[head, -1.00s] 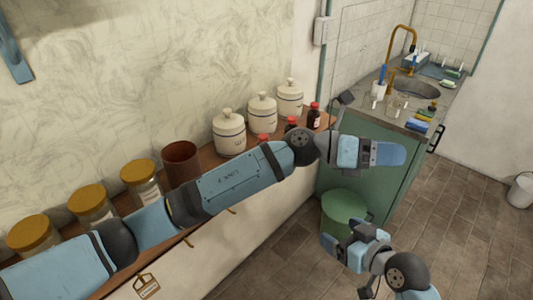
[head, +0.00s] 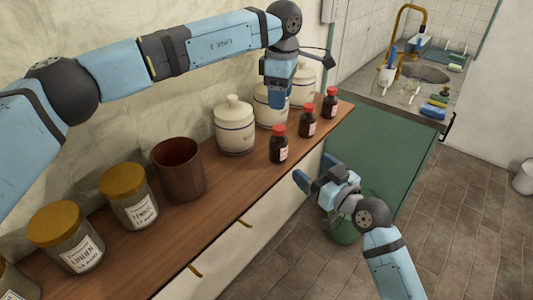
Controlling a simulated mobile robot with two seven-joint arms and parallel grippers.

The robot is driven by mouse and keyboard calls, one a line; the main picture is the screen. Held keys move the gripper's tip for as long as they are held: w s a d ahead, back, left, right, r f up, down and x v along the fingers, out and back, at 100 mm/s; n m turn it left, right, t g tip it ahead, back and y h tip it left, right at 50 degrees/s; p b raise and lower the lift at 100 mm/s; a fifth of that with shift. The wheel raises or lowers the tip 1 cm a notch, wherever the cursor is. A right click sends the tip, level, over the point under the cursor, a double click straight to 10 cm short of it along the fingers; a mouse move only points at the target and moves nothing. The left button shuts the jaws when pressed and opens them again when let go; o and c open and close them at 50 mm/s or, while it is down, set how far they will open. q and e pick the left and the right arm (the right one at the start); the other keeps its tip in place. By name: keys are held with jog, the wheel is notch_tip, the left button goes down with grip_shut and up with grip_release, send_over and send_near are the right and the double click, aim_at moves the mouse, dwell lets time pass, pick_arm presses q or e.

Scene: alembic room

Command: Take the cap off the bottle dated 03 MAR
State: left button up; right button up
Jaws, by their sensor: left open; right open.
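Three small brown bottles with red caps stand in a row along the front edge of the wooden shelf: a near one (head: 278,150), a middle one (head: 307,125) and a far one (head: 329,108). Each has a pale label, too small for me to read a date. All three caps are on. My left gripper (head: 276,98) is open and points down above the shelf, in front of a white canister and apart from the bottles. My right gripper (head: 308,187) is open and empty, in front of the shelf edge and below the near bottle's level.
White lidded canisters (head: 234,130) stand behind the bottles. A brown pot (head: 179,172) and several glass jars with yellow lids (head: 122,180) stand to the left. A green cabinet (head: 380,150) with a sink counter is at the right. The shelf's front strip at left is bare.

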aim_at(284, 148)
pick_arm(q)
jog(key=shift+w+a+f, duration=0.1)
jog(key=shift+w+f, duration=0.05)
jog(key=shift+f, duration=0.3)
jog(key=shift+r, duration=0.2)
pick_arm(e)
jog(key=x, duration=1.4)
jog(key=shift+s+f, duration=0.1)
jog(key=shift+f, duration=0.25)
pick_arm(q)
jog(key=shift+s, duration=0.2)
